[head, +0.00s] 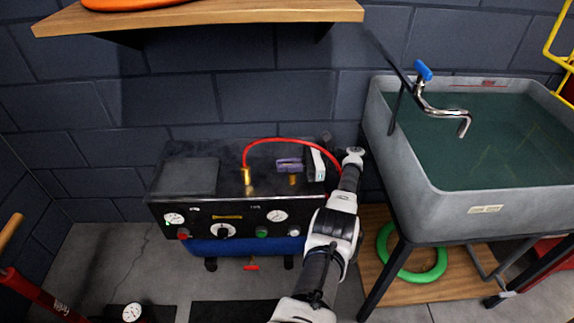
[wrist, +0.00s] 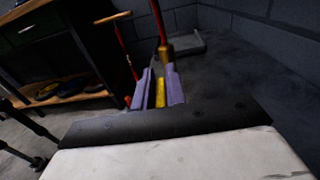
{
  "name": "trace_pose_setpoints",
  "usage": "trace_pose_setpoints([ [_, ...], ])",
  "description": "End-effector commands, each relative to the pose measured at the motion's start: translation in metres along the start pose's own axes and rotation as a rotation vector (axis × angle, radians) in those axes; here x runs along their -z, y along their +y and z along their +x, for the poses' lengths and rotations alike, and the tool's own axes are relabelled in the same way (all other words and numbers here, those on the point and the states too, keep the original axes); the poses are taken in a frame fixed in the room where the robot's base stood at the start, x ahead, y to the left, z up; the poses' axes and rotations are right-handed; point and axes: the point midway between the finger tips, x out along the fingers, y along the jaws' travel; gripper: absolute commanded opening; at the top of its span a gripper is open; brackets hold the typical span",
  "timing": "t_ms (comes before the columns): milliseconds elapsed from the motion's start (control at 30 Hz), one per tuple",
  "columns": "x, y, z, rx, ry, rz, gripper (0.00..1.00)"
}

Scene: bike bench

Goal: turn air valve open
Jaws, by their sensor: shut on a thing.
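The black-topped compressor unit (head: 180,185) stands against the wall, with a brass fitting (head: 247,177) and a red hose (head: 285,140) on top. My gripper (head: 290,164) is over the right part of this top, its purple fingers pointing left. In the wrist view my gripper (wrist: 158,92) is shut on a narrow yellow piece (wrist: 160,95), which looks like the air valve's handle. The brass fitting with the hose also shows just beyond the fingertips in the wrist view (wrist: 165,52). A small brass part (head: 293,180) shows below the fingers. The handle's turn angle is unclear.
The compressor front carries gauges (head: 277,215) and knobs (head: 222,231). A wooden shelf (head: 200,14) overhangs it. A grey sink (head: 455,205) with a blue-handled tap (head: 424,71) stands right of my arm. The red hose arches between the fitting and my arm.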

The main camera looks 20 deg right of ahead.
Motion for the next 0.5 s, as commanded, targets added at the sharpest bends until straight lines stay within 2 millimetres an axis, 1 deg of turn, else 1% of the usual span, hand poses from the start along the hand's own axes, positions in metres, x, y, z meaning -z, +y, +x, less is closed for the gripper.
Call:
trace_pose_setpoints([
  [33,0.0,0.0001,0.0026,-0.007,0.0,0.0,0.0],
  [67,0.0001,0.0002,0.0026,-0.007,0.0,0.0,0.16],
  [100,0.0001,0.0002,0.0025,-0.007,0.0,0.0,0.21],
  [200,0.0001,0.0001,0.0019,-0.005,0.0,0.0,0.33],
  [500,-0.0017,0.0001,0.0009,-0.002,0.0,0.0,0.33],
])
